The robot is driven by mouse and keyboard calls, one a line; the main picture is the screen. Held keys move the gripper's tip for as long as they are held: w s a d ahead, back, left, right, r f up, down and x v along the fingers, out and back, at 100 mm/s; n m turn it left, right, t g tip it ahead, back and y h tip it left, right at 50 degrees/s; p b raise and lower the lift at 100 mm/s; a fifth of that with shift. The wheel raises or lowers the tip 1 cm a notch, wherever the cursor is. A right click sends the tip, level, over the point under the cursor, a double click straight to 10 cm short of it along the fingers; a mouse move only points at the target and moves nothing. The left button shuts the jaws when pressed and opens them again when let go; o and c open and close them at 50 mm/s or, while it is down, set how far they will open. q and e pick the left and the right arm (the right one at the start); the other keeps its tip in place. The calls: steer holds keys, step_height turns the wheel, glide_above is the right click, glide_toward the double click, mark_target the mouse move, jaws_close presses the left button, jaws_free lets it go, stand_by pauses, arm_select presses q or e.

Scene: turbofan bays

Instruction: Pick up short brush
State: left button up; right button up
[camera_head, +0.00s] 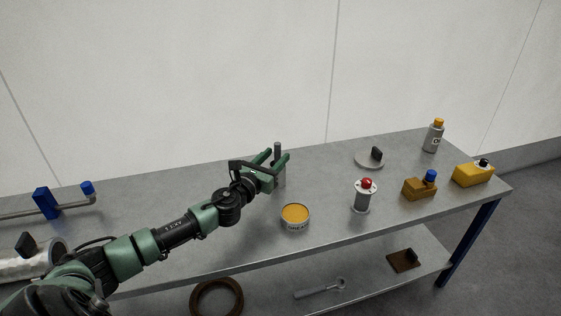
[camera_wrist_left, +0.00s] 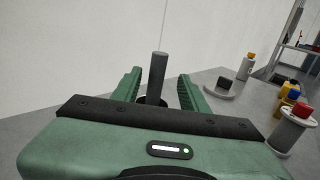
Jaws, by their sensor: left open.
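A dark grey upright rod, which looks like the handle of the short brush (camera_head: 278,148), stands at the back of the workbench, with a lighter grey part (camera_head: 281,180) below it. In the left wrist view the handle (camera_wrist_left: 158,70) rises between the two green fingers, with a dark rounded part at its foot. My left gripper (camera_head: 276,158) is open, its fingers on either side of the handle, with a gap visible on each side in the wrist view. The brush's lower end is partly hidden by the gripper. My right gripper is not in view.
On the metal workbench (camera_head: 235,243) stand an orange-topped tin (camera_head: 296,214), a red-knobbed cylinder (camera_head: 363,200), a round dish with a black block (camera_head: 368,161), a grey bottle (camera_head: 433,138), and brown (camera_head: 416,189) and yellow (camera_head: 470,176) containers. A blue fixture (camera_head: 45,203) is at left.

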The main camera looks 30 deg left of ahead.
arm_select(q)
steer(key=w, duration=0.3)
steer(key=w+a+b, duration=0.1)
steer(key=w, duration=0.1)
steer(key=shift+w+f, duration=0.25)
steer(key=shift+w, duration=0.1)
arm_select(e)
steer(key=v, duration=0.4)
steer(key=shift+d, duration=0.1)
arm_select(q)
jaws_close()
